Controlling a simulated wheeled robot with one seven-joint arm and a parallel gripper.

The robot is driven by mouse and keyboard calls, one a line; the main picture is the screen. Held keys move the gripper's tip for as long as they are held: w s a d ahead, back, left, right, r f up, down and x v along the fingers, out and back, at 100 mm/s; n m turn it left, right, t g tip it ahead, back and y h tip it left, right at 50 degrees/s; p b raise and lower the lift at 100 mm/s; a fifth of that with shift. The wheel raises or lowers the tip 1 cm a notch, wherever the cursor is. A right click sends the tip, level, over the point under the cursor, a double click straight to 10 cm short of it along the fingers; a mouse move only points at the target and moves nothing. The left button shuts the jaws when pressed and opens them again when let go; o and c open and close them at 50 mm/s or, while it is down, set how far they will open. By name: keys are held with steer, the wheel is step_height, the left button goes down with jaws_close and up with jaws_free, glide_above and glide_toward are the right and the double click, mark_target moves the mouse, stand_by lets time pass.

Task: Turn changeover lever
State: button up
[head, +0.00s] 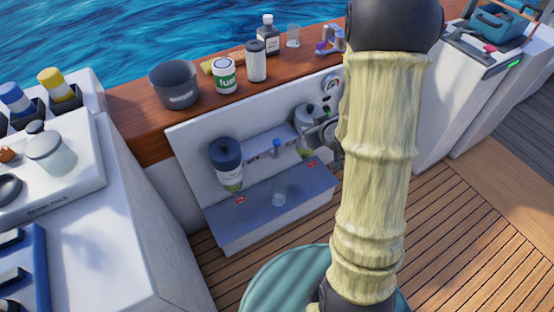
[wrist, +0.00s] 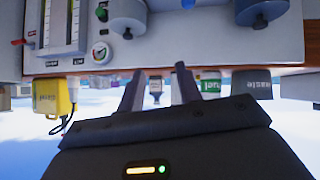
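The changeover lever appears to be the small blue-knobbed handle (head: 276,145) between the two filter units on the white engine panel. In the wrist view, which looks upside down, a blue knob (wrist: 188,4) shows at the top edge, cut off by the frame. My gripper (wrist: 159,73) is open, its two dark fingers apart with nothing held between them. It is below the knob in that picture and apart from it. In the head view my gripper is hidden, and my arm's pale sleeve covers the panel's right side.
A dark-topped filter (head: 226,160) and a grey round unit (head: 308,120) flank the handle. A grey-blue ledge (head: 265,215) juts out below. On the wooden rail stand a waste bucket (head: 174,86), a fuel can (head: 224,77) and bottles. The wooden deck is open at right.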

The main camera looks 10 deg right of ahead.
mark_target(278, 148)
step_height(278, 148, down, 22)
steer(key=s+n+t+y+b, duration=0.2)
steer(key=t+y+b, duration=0.3)
steer(key=b, duration=1.5)
steer(key=y, duration=0.2)
steer(key=shift+d+f+y, duration=0.2)
steer(key=shift+d+y, duration=0.1)
steer(key=shift+y, duration=0.1)
steer(key=shift+w, duration=0.1)
steer(key=b+x, duration=0.4)
steer(key=x, duration=1.3)
steer(key=shift+w+a+r, duration=0.1)
steer(key=shift+w+r, duration=0.05)
steer(key=shift+r, duration=0.05)
steer(key=shift+c, duration=0.2)
jaws_close()
